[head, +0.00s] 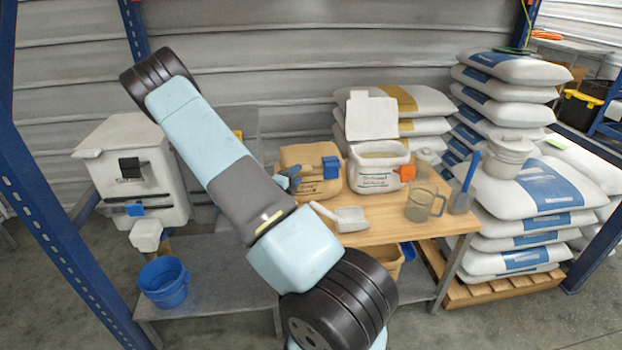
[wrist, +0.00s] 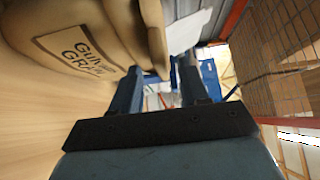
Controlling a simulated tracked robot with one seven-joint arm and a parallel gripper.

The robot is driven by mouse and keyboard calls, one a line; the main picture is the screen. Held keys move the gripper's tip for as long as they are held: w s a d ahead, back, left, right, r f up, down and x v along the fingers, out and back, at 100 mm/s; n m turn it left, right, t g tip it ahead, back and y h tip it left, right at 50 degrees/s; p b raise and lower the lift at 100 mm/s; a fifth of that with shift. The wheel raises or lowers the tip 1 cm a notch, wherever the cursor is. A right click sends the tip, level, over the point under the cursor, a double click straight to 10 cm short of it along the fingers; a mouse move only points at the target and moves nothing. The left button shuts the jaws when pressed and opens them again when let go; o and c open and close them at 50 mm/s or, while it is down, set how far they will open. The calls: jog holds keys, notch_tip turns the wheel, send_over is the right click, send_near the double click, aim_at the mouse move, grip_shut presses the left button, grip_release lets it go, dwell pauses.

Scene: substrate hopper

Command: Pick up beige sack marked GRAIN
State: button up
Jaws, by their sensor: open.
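The beige sack (head: 308,160) stands upright on the wooden table, with a blue clip (head: 331,167) at its upper right. In the wrist view the sack (wrist: 95,22) fills the upper left, and its printed label, partly cut off, ends in "GRAIN". My gripper (head: 289,179) is at the sack's left front side in the head view. In the wrist view my gripper (wrist: 160,72) is open, with two dark blue fingers apart. The sack's folded edge appears between the fingertips; I cannot tell whether it touches them.
A white open bag (head: 375,178) with an orange clip stands right of the sack. A white scoop (head: 351,219) and a clear jug (head: 421,204) are in front. A white hopper (head: 130,170) is at left. Stacked sacks (head: 545,190) stand at right.

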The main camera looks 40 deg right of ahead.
jog(key=shift+w+d, duration=0.25)
jog(key=shift+d, duration=0.45)
grip_shut()
dwell(0.9)
